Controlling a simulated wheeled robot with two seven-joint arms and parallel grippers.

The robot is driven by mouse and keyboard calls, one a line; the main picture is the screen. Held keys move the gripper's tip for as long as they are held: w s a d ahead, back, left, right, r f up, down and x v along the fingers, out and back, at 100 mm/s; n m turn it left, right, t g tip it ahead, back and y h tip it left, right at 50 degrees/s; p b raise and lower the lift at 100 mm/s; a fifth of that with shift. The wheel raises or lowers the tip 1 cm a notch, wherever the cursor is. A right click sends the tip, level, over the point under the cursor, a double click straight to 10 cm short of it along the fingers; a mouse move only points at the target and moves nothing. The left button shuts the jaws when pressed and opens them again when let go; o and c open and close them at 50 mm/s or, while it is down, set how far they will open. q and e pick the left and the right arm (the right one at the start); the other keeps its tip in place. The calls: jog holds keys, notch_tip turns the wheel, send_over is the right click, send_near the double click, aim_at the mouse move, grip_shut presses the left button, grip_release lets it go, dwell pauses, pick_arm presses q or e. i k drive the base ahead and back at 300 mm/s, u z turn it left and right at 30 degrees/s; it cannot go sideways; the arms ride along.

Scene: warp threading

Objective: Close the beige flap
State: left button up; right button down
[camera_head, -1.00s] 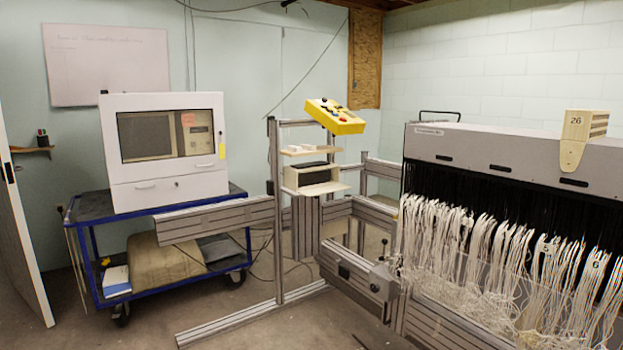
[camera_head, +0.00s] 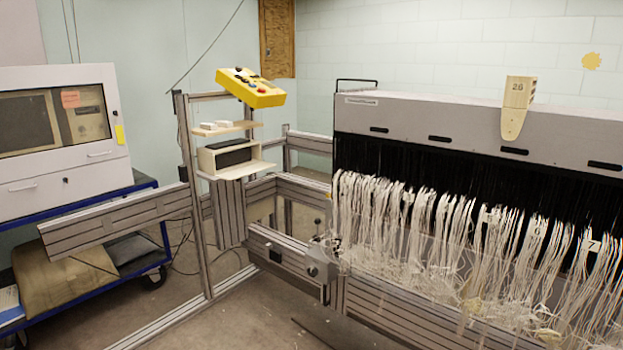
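A small beige box (camera_head: 211,161) is mounted on the metal frame left of the loom. Its front is open and shows a dark inside (camera_head: 233,156). A beige flap (camera_head: 246,170) juts out from the box's lower front edge, lying roughly level, so it stands open. Neither of my grippers is in view, and nothing touches the flap.
A yellow control box (camera_head: 250,88) and a beige shelf (camera_head: 226,128) with small white blocks sit above the box. A metal rail (camera_head: 115,220) juts left from the frame. The loom (camera_head: 440,122) with hanging white threads fills the right. Some floor (camera_head: 225,325) is bare in front.

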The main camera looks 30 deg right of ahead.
aim_at(236, 174)
jog(key=z, duration=0.7)
jog(key=i, duration=1.6)
jog(key=u, duration=0.5)
jog(key=i, duration=1.4)
jog(key=u, duration=0.8)
